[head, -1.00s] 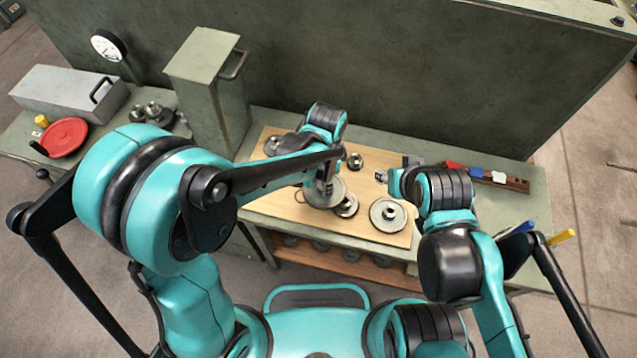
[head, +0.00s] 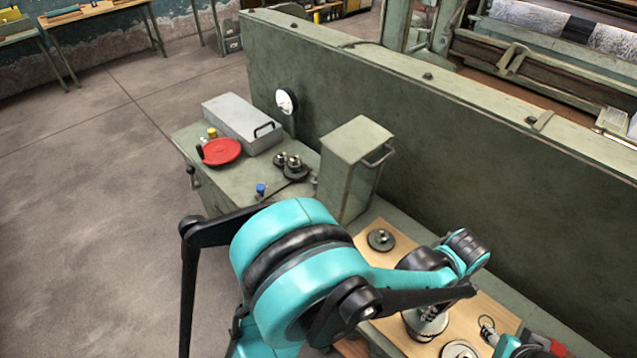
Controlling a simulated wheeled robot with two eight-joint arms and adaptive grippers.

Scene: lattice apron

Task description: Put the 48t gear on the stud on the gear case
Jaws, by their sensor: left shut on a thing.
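My left gripper (head: 430,309) is shut on a large grey gear (head: 426,327) over the wooden board; I take it for the 48t gear, but its teeth are too small to count. I cannot tell whether it touches the board. The gear case seems to be the green bench at left (head: 233,185), with small metal hubs (head: 287,161) and a dark disc (head: 295,173) on top. I cannot make out for sure which part is the stud. My right arm shows only at the lower right edge, and its gripper's jaws are not clear.
Another gear (head: 381,239) lies at the board's far left, and one (head: 459,351) at the bottom edge. A tall green box (head: 352,165) stands between board and left bench. A red dish (head: 221,151), grey case (head: 243,122) and dial (head: 286,101) are by the bench.

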